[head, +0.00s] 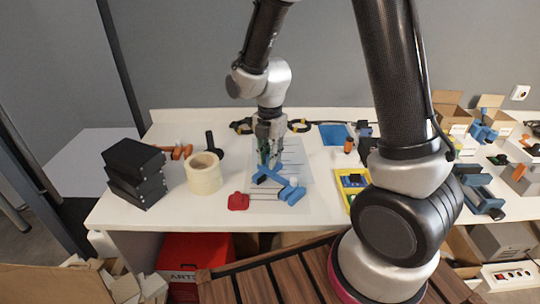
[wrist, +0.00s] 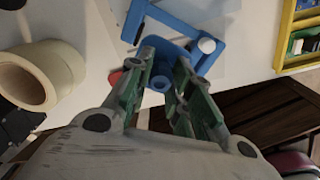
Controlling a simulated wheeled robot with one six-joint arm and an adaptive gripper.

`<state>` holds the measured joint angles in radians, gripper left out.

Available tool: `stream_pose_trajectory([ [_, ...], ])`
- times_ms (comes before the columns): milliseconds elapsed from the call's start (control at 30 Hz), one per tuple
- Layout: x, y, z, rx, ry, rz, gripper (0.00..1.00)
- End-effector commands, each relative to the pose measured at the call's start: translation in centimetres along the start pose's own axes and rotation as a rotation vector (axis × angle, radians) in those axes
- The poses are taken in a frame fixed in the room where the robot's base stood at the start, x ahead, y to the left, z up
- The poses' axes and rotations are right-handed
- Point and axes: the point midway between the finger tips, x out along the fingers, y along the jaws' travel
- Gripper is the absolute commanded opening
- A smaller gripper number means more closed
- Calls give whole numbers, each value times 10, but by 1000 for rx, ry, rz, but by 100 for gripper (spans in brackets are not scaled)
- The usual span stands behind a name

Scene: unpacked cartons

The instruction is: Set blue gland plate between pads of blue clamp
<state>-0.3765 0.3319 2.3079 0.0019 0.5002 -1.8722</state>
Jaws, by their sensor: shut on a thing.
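My gripper (head: 268,158) is over the middle of the table, fingers pointing down. In the wrist view its green-padded fingers (wrist: 165,92) are shut on a blue piece with a round hollow end (wrist: 160,82), which I take for the blue gland plate; the fingers hide much of it. The blue clamp (head: 292,192) lies just beyond the fingertips, with a white round part on it. In the wrist view the clamp (wrist: 222,22) shows as a blue angular frame with a white pad or knob. Plate and clamp overlap in view; I cannot tell whether they touch.
A tape roll (head: 203,174) and stacked black boxes (head: 134,172) stand at left. A red piece (head: 238,201) lies near the front edge. A yellow tray (head: 352,182) is at right. Blue devices (head: 478,190) and open cartons (head: 447,107) crowd the far right.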

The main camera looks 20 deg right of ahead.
Motion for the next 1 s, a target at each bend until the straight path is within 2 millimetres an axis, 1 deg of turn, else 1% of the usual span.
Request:
stream_pose_trajectory([
  [167,13,-1,0,-1,1,-3,0],
  [567,52,-1,0,0,1,-3,0],
  [767,51,0,0,0,0,-1,0],
  [1000,57,0,0,0,0,-2,0],
])
